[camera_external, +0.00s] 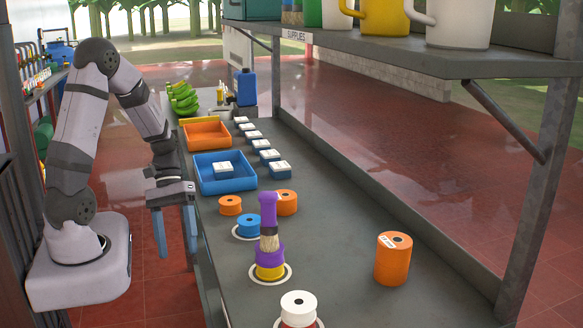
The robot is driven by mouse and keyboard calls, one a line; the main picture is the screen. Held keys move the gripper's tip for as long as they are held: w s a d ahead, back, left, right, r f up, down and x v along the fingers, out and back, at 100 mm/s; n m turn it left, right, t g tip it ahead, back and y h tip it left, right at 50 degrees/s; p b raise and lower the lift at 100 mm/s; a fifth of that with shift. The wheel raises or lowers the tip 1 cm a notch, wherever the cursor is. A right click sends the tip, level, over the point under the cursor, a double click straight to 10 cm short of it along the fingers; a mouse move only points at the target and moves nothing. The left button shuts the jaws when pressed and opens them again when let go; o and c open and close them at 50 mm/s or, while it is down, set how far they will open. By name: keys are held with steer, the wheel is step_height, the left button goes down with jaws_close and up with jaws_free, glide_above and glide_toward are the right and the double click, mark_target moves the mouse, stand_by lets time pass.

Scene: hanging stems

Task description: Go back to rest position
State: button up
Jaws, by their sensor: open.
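My gripper (174,230) hangs beside the left edge of the grey bench (330,235), off the bench top. Its two blue fingers point down and stand apart, with nothing between them. My arm is bent, with the upper joint raised and the forearm coming down towards the bench. The gripper is apart from everything on the bench.
The bench holds a blue tray (240,182) with a white-topped block, an orange tray (222,134), several small blocks, spools, a purple-handled brush (267,215) and an orange cylinder (393,262). A shelf (400,58) with mugs overhangs the right side. The bench's front right is mostly clear.

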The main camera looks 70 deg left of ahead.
steer(key=d+r+m+y+p, duration=0.1)
steer(key=d+r+m+y, duration=0.1)
steer(key=d+m, duration=0.3)
steer(key=w+d+r+m+y+p, duration=0.1)
steer(key=d+r+m+y, duration=0.2)
steer(key=d+m+y, duration=0.1)
steer(key=shift+w+d+m, duration=0.15)
steer(key=shift+d+m, duration=0.3)
steer(key=shift+m, duration=0.15)
steer(key=shift+f, duration=0.1)
stand_by(0.3)
